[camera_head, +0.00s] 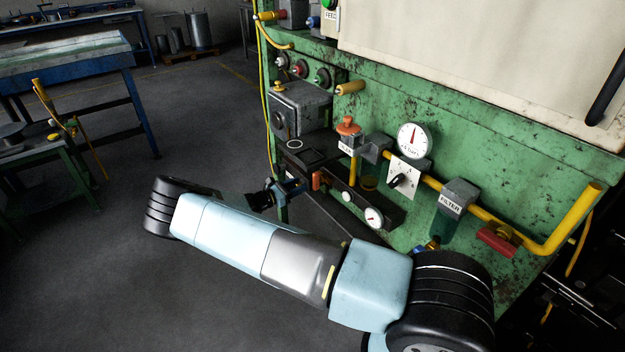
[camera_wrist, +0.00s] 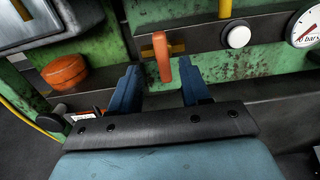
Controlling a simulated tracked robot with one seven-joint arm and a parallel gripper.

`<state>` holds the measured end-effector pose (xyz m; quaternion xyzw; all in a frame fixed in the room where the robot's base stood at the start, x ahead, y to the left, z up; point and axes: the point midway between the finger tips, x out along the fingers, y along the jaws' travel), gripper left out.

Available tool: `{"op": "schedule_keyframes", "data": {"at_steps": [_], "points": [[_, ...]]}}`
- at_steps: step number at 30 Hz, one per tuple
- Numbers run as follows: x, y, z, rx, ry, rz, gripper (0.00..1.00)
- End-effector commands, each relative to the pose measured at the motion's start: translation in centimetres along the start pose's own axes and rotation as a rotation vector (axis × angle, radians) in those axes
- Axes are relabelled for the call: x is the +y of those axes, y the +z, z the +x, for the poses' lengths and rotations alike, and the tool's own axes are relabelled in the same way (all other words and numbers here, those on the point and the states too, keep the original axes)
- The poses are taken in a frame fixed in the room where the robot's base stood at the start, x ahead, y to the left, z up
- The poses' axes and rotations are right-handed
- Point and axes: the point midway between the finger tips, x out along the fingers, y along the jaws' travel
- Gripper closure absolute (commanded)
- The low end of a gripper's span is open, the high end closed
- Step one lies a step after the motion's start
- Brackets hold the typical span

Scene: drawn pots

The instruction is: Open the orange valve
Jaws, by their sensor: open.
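The orange valve lever (camera_wrist: 162,58) hangs down from a brass-coloured piece on a dark panel in the wrist view. It also shows as a small orange bar (camera_head: 316,180) in the head view, just right of my fingers. My gripper (camera_wrist: 159,72) is open, with one blue finger left of the lever and the other right of it. The lever's lower end appears between the fingers, with gaps on both sides; I cannot tell how deep it sits. My gripper (camera_head: 290,189) is partly dark and small in the head view.
A white button (camera_wrist: 238,37) and a gauge (camera_wrist: 306,26) are to the right. A yellow pipe (camera_head: 572,222) and red handle (camera_head: 496,242) are farther right.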

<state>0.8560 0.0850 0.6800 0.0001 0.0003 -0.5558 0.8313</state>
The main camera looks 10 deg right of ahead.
Motion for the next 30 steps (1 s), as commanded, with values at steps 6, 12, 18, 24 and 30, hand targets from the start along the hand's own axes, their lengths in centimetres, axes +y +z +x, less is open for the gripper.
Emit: {"op": "schedule_keyframes", "data": {"at_steps": [6,12,18,24,30], "points": [[-0.1,0.0,4.0,0.0,-0.003,-0.001,0.53],[-0.1,0.0,6.5,-0.001,-0.002,-0.001,0.53],[-0.1,0.0,7.5,0.001,-0.002,-0.001,0.53],[-0.1,0.0,7.6,0.001,-0.002,-0.001,0.53],[-0.1,0.0,7.6,0.001,-0.002,-0.001,0.65]]}}
